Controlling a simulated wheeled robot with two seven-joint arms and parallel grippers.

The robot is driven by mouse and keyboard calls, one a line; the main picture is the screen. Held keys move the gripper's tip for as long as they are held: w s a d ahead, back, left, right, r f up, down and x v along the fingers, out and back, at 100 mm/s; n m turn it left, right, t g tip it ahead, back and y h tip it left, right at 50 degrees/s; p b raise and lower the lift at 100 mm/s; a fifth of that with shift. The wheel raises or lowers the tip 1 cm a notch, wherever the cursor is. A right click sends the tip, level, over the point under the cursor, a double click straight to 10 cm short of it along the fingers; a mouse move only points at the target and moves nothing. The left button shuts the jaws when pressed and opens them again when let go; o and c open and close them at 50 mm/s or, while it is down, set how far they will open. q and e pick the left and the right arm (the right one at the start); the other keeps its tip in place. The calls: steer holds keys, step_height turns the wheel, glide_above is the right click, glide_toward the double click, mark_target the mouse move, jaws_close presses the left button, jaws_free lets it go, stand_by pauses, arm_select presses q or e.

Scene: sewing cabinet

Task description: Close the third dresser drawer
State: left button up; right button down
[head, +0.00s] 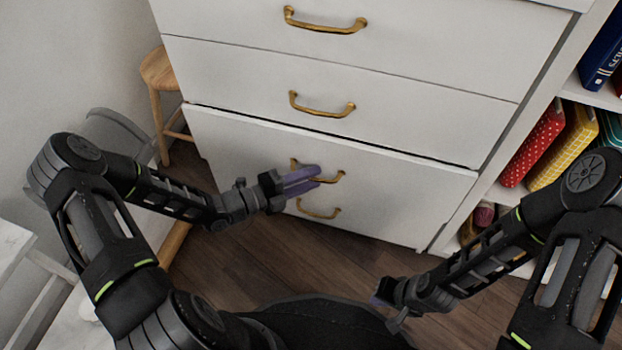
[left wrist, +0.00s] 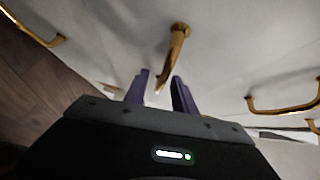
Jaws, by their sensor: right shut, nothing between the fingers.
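The white dresser (head: 225,82) fills the middle of the head view, with brass handles one below another. The third drawer (head: 408,192) stands slightly proud of the drawer above, with a dark gap along its top edge. My left gripper (head: 312,178) is at the third drawer's handle (head: 334,179) and partly covers it. In the left wrist view, its two purple fingers (left wrist: 160,90) are spread, with the brass handle (left wrist: 179,40) reaching down between their tips; contact is unclear. My right gripper (head: 378,300) is shut and empty, low over the floor, away from the dresser.
Another brass handle (head: 318,210) sits just below my left gripper. A wooden stool (head: 158,75) stands left of the dresser. A bookshelf with a red dotted book (head: 532,143) stands at the right. Wooden floor (head: 245,255) is clear in front.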

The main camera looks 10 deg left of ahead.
arm_select(q)
steer(key=shift+w+d, duration=0.2)
jaws_close()
stand_by(1.4)
